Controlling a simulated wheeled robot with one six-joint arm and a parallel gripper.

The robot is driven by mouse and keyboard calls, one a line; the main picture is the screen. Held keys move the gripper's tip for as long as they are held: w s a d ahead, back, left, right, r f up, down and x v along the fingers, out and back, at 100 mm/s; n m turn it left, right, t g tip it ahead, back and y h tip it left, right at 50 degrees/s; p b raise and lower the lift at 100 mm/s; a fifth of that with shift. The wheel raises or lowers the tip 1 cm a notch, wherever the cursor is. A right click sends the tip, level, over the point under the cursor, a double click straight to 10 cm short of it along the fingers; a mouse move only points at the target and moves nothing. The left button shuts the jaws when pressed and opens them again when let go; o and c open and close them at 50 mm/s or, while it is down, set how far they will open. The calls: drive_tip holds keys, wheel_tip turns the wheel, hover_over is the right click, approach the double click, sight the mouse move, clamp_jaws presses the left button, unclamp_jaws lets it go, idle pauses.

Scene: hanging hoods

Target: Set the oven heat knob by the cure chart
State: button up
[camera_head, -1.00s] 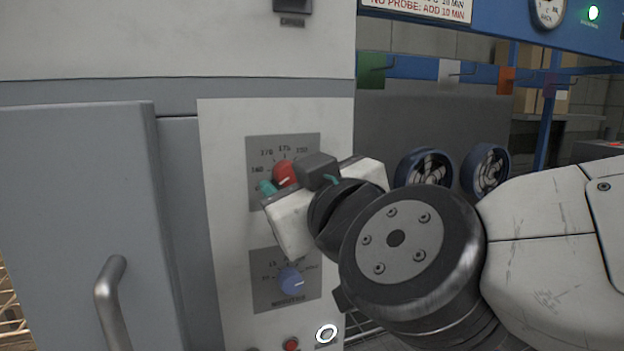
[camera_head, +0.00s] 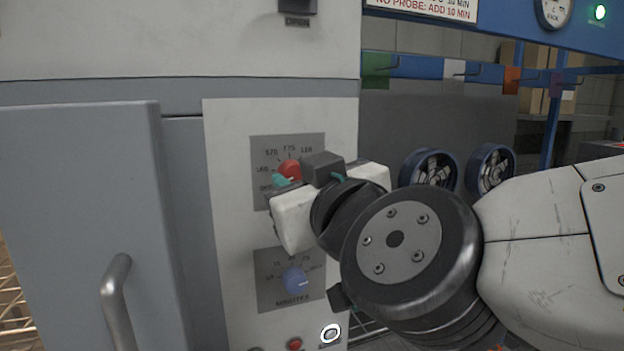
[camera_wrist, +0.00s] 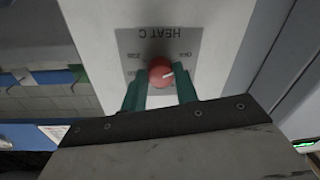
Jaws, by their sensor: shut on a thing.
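The red heat knob (camera_head: 289,170) is on a grey dial plate on the oven's white control panel (camera_head: 232,220). It also shows in the wrist view (camera_wrist: 161,72), where the plate reads "HEAT C" upside down. My gripper (camera_head: 284,181) has its teal fingers on both sides of the red knob, shut on it. In the wrist view the fingers (camera_wrist: 160,92) flank the knob, and its pale pointer mark shows. The dial numbers are too blurred to read surely, and my gripper hides part of the dial. A sign (camera_head: 425,8) at the top is cut off; its lower line reads "NO PROBE: ADD 10 MIN".
A blue minutes knob (camera_head: 295,280) sits below on the same panel, with a red button (camera_head: 294,344) and a white-ringed button (camera_head: 330,333) under it. The grey oven door (camera_head: 85,200) with its handle (camera_head: 115,290) is at left.

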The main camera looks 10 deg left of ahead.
drive_tip(key=m, duration=0.8)
drive_tip(key=shift+a, duration=0.1)
drive_tip(key=m, duration=0.3)
drive_tip(key=m+t, duration=0.1)
drive_tip(key=m, duration=0.3)
drive_tip(key=shift+s+m+h, duration=0.1)
drive_tip(key=shift+m+h, duration=0.2)
drive_tip(key=m, duration=0.3)
drive_tip(key=shift+m, duration=0.4)
drive_tip(key=m, duration=0.4)
drive_tip(key=shift+a+m+h, duration=0.1)
drive_tip(key=shift+m+h, duration=0.2)
drive_tip(key=shift+m, duration=0.1)
drive_tip(key=m, duration=0.3)
drive_tip(key=shift+m, duration=2.2)
